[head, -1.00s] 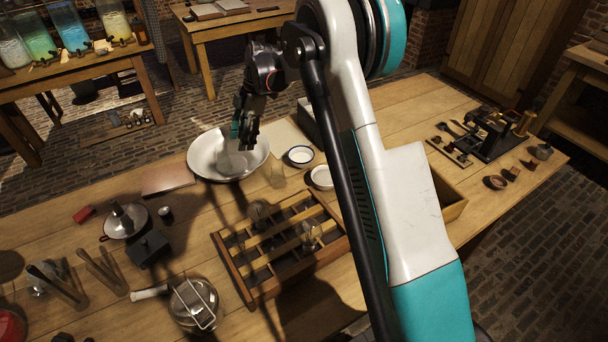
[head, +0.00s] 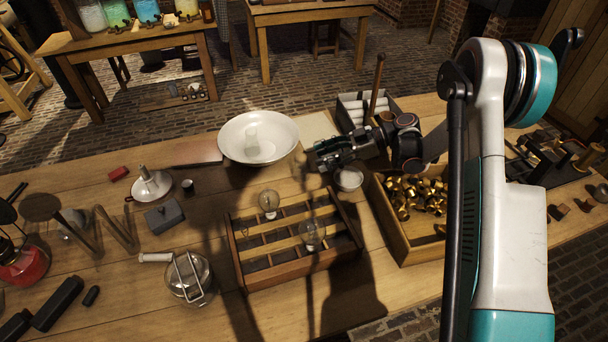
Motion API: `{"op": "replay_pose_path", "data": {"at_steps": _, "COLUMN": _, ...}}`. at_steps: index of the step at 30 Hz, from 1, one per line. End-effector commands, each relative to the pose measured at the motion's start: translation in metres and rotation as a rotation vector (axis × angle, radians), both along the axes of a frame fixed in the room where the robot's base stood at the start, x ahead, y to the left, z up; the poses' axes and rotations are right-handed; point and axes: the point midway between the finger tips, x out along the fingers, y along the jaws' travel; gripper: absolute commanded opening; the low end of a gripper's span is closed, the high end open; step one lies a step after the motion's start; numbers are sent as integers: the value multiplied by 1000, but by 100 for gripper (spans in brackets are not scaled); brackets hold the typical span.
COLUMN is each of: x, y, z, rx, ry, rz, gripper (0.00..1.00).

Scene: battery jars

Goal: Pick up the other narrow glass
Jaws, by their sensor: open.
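One narrow glass (head: 262,142), pale and see-through, is inside the wide white bowl (head: 284,122) at the back middle of the table. I cannot clearly make out a second narrow glass; the table right of the bowl and in front of it is partly covered by my gripper. My gripper (head: 318,156) is open, reaching in from the right, with its fingers pointing left, to the right of the bowl and apart from the glass in it. A small white dish (head: 348,180) shows just below my gripper.
A wooden divided rack (head: 240,262) with two clear bulbs, one of them a round bulb (head: 268,202), stands in front. A wooden box (head: 385,210) of brass parts is at the right. Behind the gripper is a grey box (head: 345,112) with white rolls. The left holds a lidded jar (head: 190,276).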

Motion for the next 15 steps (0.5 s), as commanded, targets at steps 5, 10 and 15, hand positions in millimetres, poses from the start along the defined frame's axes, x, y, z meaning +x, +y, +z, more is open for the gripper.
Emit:
{"op": "replay_pose_path", "data": {"at_steps": 5, "x": 0, "y": 21, "z": -10, "rx": -1, "ry": 0, "rz": 1, "gripper": 47}}
{"op": "replay_pose_path", "data": {"at_steps": 10, "x": 0, "y": 28, "z": -12, "rx": -1, "ry": 0, "rz": 0, "gripper": 47}}
{"op": "replay_pose_path", "data": {"at_steps": 15, "x": 1, "y": 43, "z": -22, "rx": -1, "ry": 0, "rz": 2, "gripper": 47}}
